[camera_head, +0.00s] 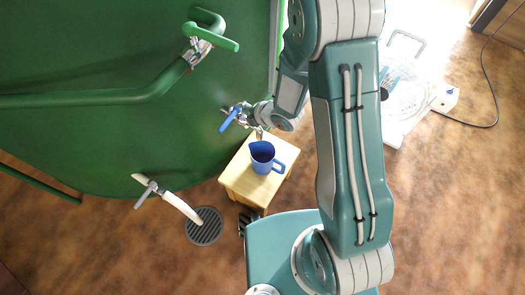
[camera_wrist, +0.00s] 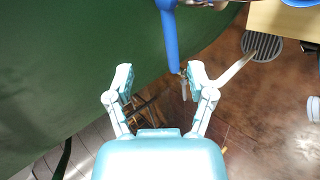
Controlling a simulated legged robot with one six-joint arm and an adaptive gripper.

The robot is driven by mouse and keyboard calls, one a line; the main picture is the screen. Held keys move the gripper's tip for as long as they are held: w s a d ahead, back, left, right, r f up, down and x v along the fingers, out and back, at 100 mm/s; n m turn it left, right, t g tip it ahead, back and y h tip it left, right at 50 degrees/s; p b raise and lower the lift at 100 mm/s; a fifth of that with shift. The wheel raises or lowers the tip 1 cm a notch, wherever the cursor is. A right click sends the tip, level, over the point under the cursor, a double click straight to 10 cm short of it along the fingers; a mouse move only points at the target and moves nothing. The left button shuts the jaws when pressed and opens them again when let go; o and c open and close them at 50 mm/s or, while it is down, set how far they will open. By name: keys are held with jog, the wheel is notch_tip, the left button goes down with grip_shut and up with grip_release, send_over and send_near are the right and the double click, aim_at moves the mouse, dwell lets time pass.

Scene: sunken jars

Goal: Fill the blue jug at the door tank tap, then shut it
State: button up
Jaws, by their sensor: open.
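The blue jug (camera_head: 263,157) stands upright on a light wooden stool (camera_head: 236,182), below the tap with the blue lever (camera_head: 231,118) on the green tank (camera_head: 130,120). I cannot tell from here whether the jug holds water. In the wrist view my gripper (camera_wrist: 161,83) is open and empty. The blue lever (camera_wrist: 168,38) reaches down from the top, its end nearer the right finger; I cannot tell whether they touch. In the head view my gripper is close to this tap and partly hidden by my wrist.
A second tap with a grey lever (camera_head: 148,190) and pale spout sits lower on the tank, near a round floor drain (camera_head: 204,226). A green-handled valve (camera_head: 210,38) and pipe are above. A fan (camera_head: 405,95) and corded white box (camera_head: 446,99) stand right.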

aim_at(228, 124)
jog(key=shift+n+g+y, duration=0.3)
jog(key=shift+n+y, duration=0.3)
jog(key=shift+n, duration=0.3)
jog(key=a+f, duration=0.2)
jog(key=w+a+f, duration=0.1)
jog(key=a+f, duration=0.1)
jog(key=f, duration=0.1)
jog(key=a+f, duration=0.2)
jog(key=shift+w+a+f, duration=0.15)
jog(key=shift+a+f, duration=0.05)
jog(key=shift+a, duration=0.1)
jog(key=shift+w, duration=0.1)
jog(key=c, duration=0.3)
grip_shut()
